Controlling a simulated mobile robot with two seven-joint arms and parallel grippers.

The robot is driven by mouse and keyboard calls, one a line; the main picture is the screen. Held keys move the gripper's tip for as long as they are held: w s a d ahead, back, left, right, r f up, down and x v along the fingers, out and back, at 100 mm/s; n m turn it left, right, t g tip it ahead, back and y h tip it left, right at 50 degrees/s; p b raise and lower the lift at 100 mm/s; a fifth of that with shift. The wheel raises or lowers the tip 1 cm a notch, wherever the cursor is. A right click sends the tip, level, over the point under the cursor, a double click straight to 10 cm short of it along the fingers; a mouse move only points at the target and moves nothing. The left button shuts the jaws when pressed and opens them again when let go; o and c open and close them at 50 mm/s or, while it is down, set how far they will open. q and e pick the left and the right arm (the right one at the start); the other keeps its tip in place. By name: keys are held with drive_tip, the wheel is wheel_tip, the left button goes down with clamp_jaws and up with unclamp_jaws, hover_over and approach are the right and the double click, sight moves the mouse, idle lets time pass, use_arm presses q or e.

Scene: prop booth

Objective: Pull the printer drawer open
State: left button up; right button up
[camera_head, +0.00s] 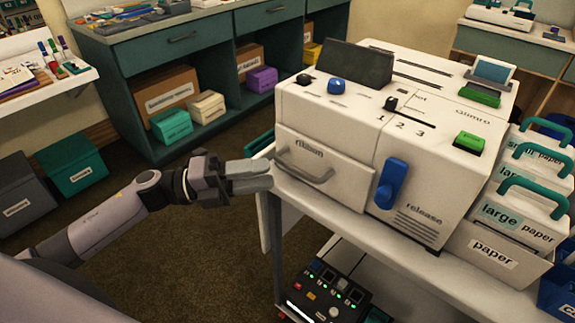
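The printer (350,110) is a cream box on a white cart. Its front drawer, marked "ribbon" (345,182), looks closed or nearly flush and has a curved grey bar handle (304,172). A blue lever (391,183), with "release" printed beside it, stands to the right of the drawer. My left gripper (262,178) points right, just left of the drawer handle, and appears apart from it. Its fingers overlap from this angle, so I cannot tell their opening. My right gripper is out of view.
Paper boxes with teal handles (520,207) stand right of the printer. A dark control box (325,297) sits on the cart's lower shelf. A teal cabinet (200,50) with bins is behind. Open carpet (190,260) lies left of the cart.

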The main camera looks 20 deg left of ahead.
sight(291, 170)
use_arm(q)
drive_tip(key=p+x, duration=0.1)
drive_tip(key=x, duration=0.5)
drive_tip(key=shift+s+r, duration=0.1)
drive_tip(key=shift+r, duration=0.05)
drive_tip(key=shift+w+d, duration=0.25)
drive_tip(key=shift+d, duration=0.3)
clamp_jaws()
